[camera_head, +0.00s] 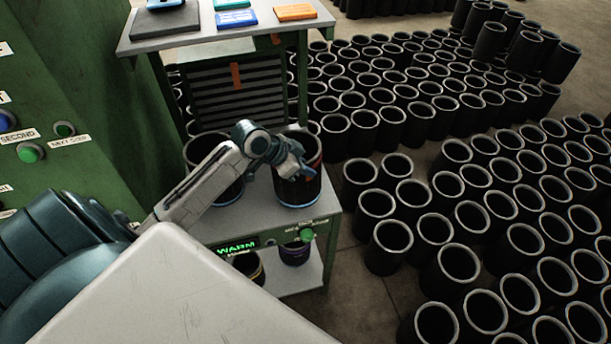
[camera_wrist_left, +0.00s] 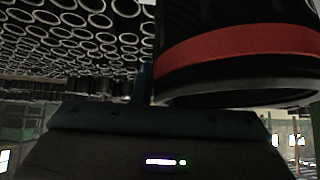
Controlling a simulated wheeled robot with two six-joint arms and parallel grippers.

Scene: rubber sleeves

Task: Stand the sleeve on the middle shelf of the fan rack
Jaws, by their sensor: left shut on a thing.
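The sleeve (camera_head: 299,190) is a black tube with a red band near one rim. It is upright at the right of the grey upper surface of the green-framed rack (camera_head: 262,222), with a blue ring at its foot. I cannot tell whether it rests there or hangs just above. My left gripper (camera_head: 293,170) is shut on its upper part and hides some of the rim. The sleeve's red band fills the upper right of the left wrist view (camera_wrist_left: 240,45). My right gripper is not in view.
Another black sleeve (camera_head: 229,188) stands to the left, partly behind my arm. Banded sleeves (camera_head: 295,252) sit on the rack's lower shelf. A "WARM" display (camera_head: 237,247) and green button (camera_head: 307,235) are on its front. Many black sleeves (camera_head: 390,240) crowd the floor at right.

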